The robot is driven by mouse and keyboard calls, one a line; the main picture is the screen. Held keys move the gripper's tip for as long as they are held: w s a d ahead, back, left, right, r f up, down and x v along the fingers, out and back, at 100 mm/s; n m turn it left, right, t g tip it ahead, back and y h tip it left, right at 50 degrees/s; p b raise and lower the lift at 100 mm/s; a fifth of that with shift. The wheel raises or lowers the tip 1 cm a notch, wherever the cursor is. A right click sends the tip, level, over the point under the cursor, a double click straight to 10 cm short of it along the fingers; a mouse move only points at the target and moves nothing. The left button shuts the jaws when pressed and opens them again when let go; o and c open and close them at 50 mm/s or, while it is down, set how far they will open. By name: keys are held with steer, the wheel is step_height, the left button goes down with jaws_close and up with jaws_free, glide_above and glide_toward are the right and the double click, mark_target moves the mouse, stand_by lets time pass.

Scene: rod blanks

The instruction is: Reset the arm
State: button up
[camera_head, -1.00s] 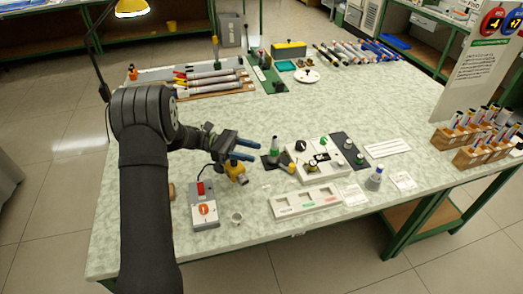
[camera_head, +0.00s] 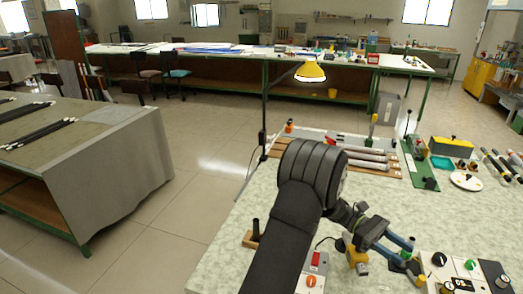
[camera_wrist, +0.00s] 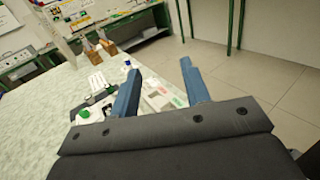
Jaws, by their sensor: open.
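My gripper (camera_head: 408,256) has two blue fingers. They are spread apart with nothing between them, above the light green speckled worktable (camera_head: 240,225). In the wrist view my gripper (camera_wrist: 161,68) also shows apart and empty, with a strip of tabletop and grey floor beyond it. In the head view a yellow-and-grey fitting (camera_head: 357,258) appears just left of the fingers. Whether they touch it cannot be told, but the fingers look higher. My dark arm covers part of the table's left side.
A white panel with knobs (camera_head: 450,270) is at the lower right. Grey rods (camera_head: 355,155) lie on a rack behind. A yellow lamp (camera_head: 310,72) stands at the table's back left. Open floor lies left of the table.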

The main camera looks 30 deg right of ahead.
steer(key=w+f, duration=0.2)
steer(key=w, duration=0.1)
steer(key=w+f, duration=0.2)
steer(key=w, duration=0.2)
steer(key=w+d+f, duration=0.1)
steer(key=w+f, duration=0.2)
steer(key=w, duration=0.1)
steer(key=shift+w, duration=0.15)
steer(key=shift+w+d+f, duration=0.1)
steer(key=shift+w+f, duration=0.1)
steer(key=shift+f, duration=1.85)
